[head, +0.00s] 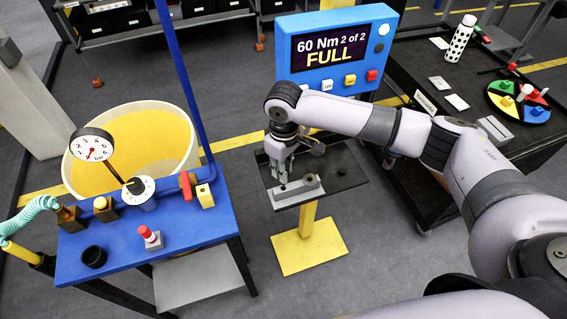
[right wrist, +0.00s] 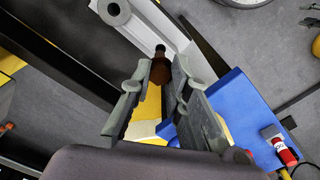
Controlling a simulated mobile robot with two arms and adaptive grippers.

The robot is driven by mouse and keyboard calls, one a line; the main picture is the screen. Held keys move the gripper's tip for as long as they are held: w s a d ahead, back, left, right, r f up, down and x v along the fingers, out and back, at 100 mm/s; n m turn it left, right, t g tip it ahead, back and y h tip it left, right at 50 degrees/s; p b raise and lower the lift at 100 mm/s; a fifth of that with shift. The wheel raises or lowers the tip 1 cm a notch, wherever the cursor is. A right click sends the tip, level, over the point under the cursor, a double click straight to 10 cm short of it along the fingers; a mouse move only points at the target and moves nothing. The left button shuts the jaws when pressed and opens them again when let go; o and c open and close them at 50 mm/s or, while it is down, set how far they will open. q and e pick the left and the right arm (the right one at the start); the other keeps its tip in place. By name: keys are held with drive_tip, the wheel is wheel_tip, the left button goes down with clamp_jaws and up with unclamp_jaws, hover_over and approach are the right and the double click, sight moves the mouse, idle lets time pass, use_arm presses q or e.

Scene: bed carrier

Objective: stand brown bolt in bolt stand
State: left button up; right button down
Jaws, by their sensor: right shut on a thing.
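My right gripper (head: 282,180) is over the small stand table, fingers pointing down at the grey block with round holes, which looks like the bolt stand (head: 310,191). In the right wrist view my right gripper (right wrist: 163,92) is shut on the brown bolt (right wrist: 160,72), which sits between the grey fingers. The bolt's far end meets the edge of the pale grey bolt stand (right wrist: 140,27); I cannot tell whether it is in a hole. A round grey piece with a dark centre (right wrist: 114,12) is on the same block. My left gripper is not in view.
A blue table (head: 205,225) with a gauge (head: 92,145) and red-topped part (head: 150,237) stands left, beside a yellow bin (head: 150,135). A blue display (head: 335,50) reads "60 Nm 2 of 2 FULL". A black cart (head: 430,75) stands right with a spotted bottle (head: 460,38).

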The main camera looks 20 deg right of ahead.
drive_tip(key=shift+f, duration=0.5)
use_arm(q)
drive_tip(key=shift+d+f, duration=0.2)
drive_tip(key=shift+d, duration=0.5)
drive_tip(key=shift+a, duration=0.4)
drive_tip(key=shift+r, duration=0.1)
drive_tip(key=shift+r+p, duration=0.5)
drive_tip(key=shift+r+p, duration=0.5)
drive_tip(key=shift+p, duration=0.05)
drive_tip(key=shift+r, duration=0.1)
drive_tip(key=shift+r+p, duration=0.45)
drive_tip(key=shift+p, duration=0.05)
